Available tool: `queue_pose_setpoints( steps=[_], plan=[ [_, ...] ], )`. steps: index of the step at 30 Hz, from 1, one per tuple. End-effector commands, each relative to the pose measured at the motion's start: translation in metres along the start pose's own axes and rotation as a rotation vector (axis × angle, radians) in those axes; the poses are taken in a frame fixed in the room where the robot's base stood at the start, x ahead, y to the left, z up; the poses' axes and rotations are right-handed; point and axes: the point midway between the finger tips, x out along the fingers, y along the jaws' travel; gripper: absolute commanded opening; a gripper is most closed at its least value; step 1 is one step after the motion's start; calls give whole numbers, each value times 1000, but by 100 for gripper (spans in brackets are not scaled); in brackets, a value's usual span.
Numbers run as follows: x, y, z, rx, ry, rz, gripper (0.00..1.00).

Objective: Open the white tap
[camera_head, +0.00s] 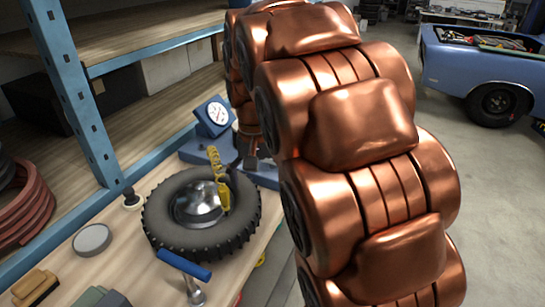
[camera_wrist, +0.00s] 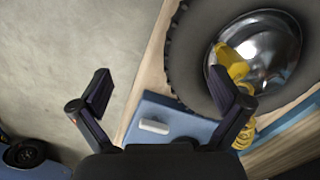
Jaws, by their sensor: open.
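A small white bar-shaped piece (camera_wrist: 154,127) lies on a flat blue base (camera_wrist: 178,122) in the wrist view. It looks like the tap's handle, but I cannot tell for sure. My gripper (camera_wrist: 161,95) is open and empty, with its two dark fingers spread wide. The white piece shows between the fingers, nearer the palm than the fingertips in the picture; I see no contact. In the head view, the blue base (camera_head: 262,176) with a dial gauge (camera_head: 212,117) stands behind the tyre. My copper arm hides the white piece there.
A black tyre (camera_head: 160,215) with a shiny dome lies on the wooden bench, with a yellow tool (camera_head: 223,195) over it. A blue shelf post (camera_head: 75,95) rises at left. Open floor and a blue car (camera_head: 470,65) are at right.

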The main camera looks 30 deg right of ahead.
Motion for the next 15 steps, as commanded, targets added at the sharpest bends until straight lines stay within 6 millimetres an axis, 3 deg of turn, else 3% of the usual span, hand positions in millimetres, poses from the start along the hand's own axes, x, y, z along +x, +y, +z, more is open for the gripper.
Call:
queue_pose_setpoints(
  steps=[3,15],
  plan=[
    [-4,0,-35,70,12,-4,100],
    [-9,10,-138,272,36,-21,100]
  ],
)
